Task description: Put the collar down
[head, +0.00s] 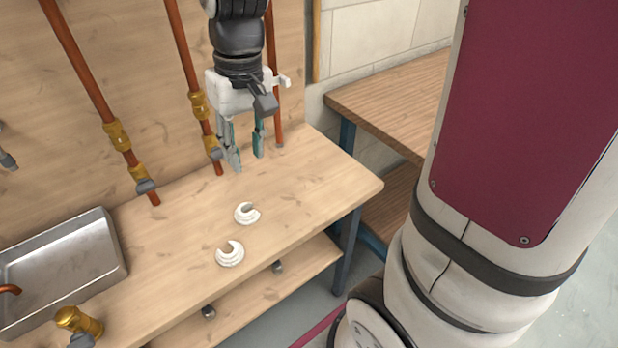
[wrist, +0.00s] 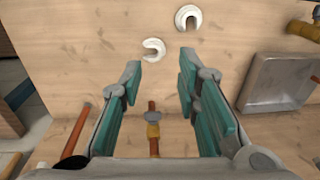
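Two white C-shaped collars lie on the wooden bench (head: 312,185). The farther collar (head: 247,213) is near the bench's right part; the nearer collar (head: 230,253) is close to its front edge. The wrist view shows both, the smaller-looking collar (wrist: 153,49) just beyond the fingertips and the other collar (wrist: 188,17) at the top. My gripper (head: 246,162) points down above the back of the bench, near the pipes. Its teal-padded fingers (wrist: 160,72) are apart, with nothing between them. It touches neither collar.
Copper pipes with brass fittings (head: 118,136) run down the back panel. A metal tray (head: 62,262) sits at the bench's left, with a brass valve (head: 78,322) in front. Another wooden table (head: 395,100) stands at the right. The bench around the collars is clear.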

